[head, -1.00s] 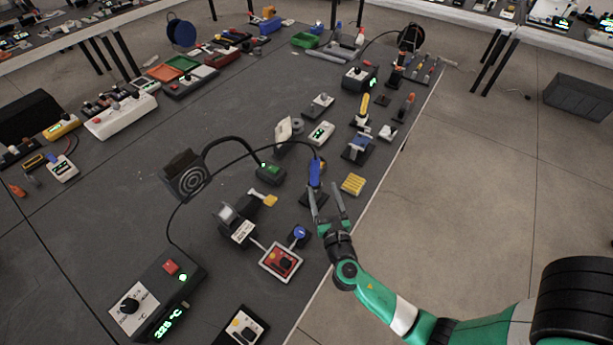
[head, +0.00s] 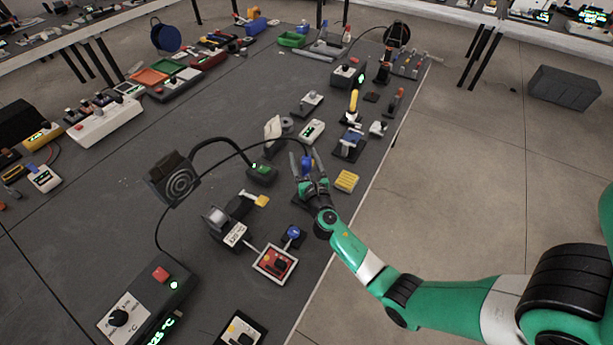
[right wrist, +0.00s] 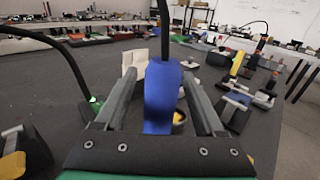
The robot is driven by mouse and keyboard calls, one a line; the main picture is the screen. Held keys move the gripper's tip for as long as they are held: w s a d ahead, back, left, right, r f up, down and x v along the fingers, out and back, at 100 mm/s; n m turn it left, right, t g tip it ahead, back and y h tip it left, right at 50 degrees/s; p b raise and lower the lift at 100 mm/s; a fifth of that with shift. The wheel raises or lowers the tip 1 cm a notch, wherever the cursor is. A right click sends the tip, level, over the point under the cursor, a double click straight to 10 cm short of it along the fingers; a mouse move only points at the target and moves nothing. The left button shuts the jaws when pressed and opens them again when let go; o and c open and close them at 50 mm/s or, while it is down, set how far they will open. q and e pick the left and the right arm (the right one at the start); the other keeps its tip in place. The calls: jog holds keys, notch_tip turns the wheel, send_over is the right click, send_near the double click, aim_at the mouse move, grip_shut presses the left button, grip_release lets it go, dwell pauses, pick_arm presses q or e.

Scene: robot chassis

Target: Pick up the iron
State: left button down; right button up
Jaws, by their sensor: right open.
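The iron (head: 306,164) has a blue handle with a black cable rising from its top, and it stands upright near the table's right edge. In the right wrist view its blue handle (right wrist: 161,96) fills the middle of the picture. My right gripper (head: 305,158) is open, with one finger on each side of the handle. In the right wrist view the gripper (right wrist: 160,92) shows a gap between the handle and each finger. The iron's lower part is hidden behind my gripper. My left gripper is not in view.
A yellow sponge-like block (head: 346,181) lies just right of the gripper. A green-topped box (head: 262,173) stands to the left. A temperature unit (head: 150,300) stands at the near left. A blue-handled tool on a stand (head: 350,142) is beyond. The cable arches leftward overhead.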

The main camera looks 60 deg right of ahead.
grip_shut()
dwell(0.3)
notch_tip(320, 180, up, 10)
jog(key=p, duration=0.7)
jog(key=shift+p, duration=0.4)
jog(key=shift+r, duration=0.1)
